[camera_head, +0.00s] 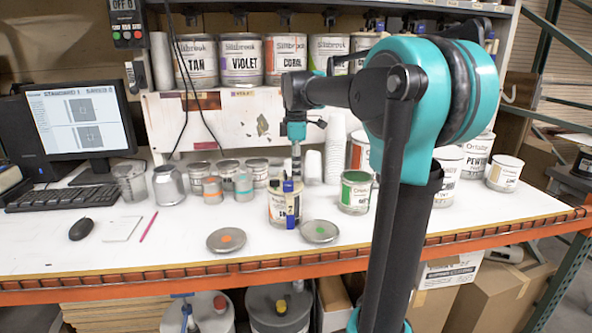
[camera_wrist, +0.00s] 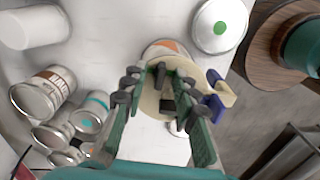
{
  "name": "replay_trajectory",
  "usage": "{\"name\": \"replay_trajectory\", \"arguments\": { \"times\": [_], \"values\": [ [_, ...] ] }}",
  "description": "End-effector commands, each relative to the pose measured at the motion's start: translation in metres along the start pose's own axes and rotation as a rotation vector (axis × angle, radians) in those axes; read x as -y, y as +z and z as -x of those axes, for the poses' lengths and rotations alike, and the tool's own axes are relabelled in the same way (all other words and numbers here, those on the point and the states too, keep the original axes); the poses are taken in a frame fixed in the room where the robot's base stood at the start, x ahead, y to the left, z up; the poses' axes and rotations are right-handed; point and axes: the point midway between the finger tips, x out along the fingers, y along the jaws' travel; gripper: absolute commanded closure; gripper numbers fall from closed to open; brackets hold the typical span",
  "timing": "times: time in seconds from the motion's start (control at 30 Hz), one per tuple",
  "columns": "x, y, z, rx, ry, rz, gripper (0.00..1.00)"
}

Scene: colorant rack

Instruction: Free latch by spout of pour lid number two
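The pour lid (camera_wrist: 154,99) is a cream disc on a can (camera_head: 283,209) at the middle of the table. Its blue part (camera_head: 289,203) faces the front in the head view. In the wrist view, a blue part (camera_wrist: 214,108) and a cream spout-like piece (camera_wrist: 222,91) stick out to the right. A dark latch-like piece (camera_wrist: 167,98) lies on the lid's top. My gripper (camera_wrist: 160,90) is open above the lid, its fingers on either side of this piece. I cannot tell whether they touch it. The lid's number is not readable.
Two loose lids, one orange-dotted (camera_head: 226,240) and one green-dotted (camera_head: 319,231), lie in front of the can. A green-topped can (camera_head: 355,192) stands to the right. Several small cans (camera_head: 212,189) stand to the left. White cup stacks (camera_head: 335,150) are behind.

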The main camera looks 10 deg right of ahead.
Motion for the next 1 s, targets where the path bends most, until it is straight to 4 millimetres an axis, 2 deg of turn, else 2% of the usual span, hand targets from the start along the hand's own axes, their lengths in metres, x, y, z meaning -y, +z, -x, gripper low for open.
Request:
{"name": "replay_trajectory", "arguments": {
  "times": [0.23, 0.7, 0.83, 1.0],
  "values": [
    [0.000, 0.000, 0.010, 0.000, 0.000, 0.000, 0.72],
    [0.000, 0.000, 0.097, 0.000, 0.000, 0.000, 0.72],
    [-0.001, 0.000, 0.112, 0.000, 0.000, 0.000, 0.72],
    [0.000, 0.000, 0.120, 0.000, 0.000, 0.000, 0.72]
  ]
}}
